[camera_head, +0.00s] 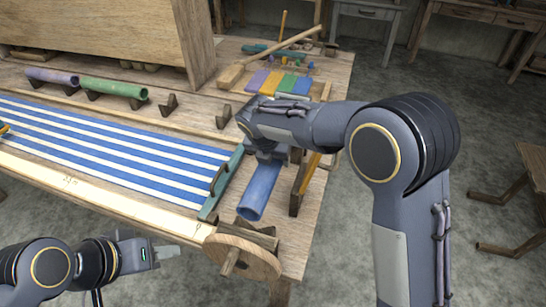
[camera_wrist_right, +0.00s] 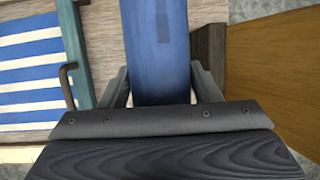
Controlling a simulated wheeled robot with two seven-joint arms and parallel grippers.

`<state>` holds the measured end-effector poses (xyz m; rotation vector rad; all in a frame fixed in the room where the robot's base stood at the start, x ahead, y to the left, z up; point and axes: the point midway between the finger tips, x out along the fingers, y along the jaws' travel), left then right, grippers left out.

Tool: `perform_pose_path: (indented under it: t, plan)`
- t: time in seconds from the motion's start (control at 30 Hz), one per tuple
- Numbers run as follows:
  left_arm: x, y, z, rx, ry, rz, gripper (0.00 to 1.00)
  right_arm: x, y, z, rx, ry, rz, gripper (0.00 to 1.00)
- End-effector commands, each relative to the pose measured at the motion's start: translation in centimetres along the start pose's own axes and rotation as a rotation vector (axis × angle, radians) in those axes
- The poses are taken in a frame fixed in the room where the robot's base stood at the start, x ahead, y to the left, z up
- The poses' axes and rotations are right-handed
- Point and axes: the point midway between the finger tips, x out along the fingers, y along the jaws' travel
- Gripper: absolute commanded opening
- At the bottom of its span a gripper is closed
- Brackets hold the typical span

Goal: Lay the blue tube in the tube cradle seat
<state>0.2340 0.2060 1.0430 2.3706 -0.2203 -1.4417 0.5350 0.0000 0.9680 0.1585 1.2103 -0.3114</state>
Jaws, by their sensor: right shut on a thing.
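The blue tube (camera_head: 258,192) is at the right end of the loom, beside the green end bar of the striped cloth. My right gripper (camera_head: 268,158) is shut on it near its far end, and my arm partly hides the grip. In the right wrist view the blue tube (camera_wrist_right: 155,50) runs between the two fingers. Two bare wooden cradle supports, one (camera_head: 168,104) near the green tube and one (camera_head: 223,117) further right, form an empty seat in the tube row. My left gripper (camera_head: 166,252) is in front of the loom, apart from the tube; its finger gap is unclear.
A purple tube (camera_head: 52,76) and a green tube (camera_head: 113,88) lie in the same row. The striped cloth (camera_head: 110,145) fills the loom's middle. A wooden wheel (camera_head: 240,258) stands at the near corner. A mallet and coloured strips (camera_head: 278,82) lie behind my right arm.

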Motion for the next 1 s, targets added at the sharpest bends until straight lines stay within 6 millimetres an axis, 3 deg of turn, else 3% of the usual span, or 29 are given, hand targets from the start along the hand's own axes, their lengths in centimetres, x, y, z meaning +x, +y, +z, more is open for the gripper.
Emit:
perform_pose_path:
  t: [0.43,0.8,1.0]
  plan:
    - [4.1,-1.9,2.1,0.0,0.0,0.0,0.36,4.7,0.2,-1.7,0.001,-0.002,0.001,0.23]
    - [5.0,-2.3,2.5,0.0,0.0,0.0,0.36,7.5,0.3,-2.7,0.0,-0.001,0.001,0.23]
    - [5.2,-2.4,2.6,0.0,0.0,0.0,0.36,7.9,0.4,-2.9,0.001,0.0,0.001,0.23]
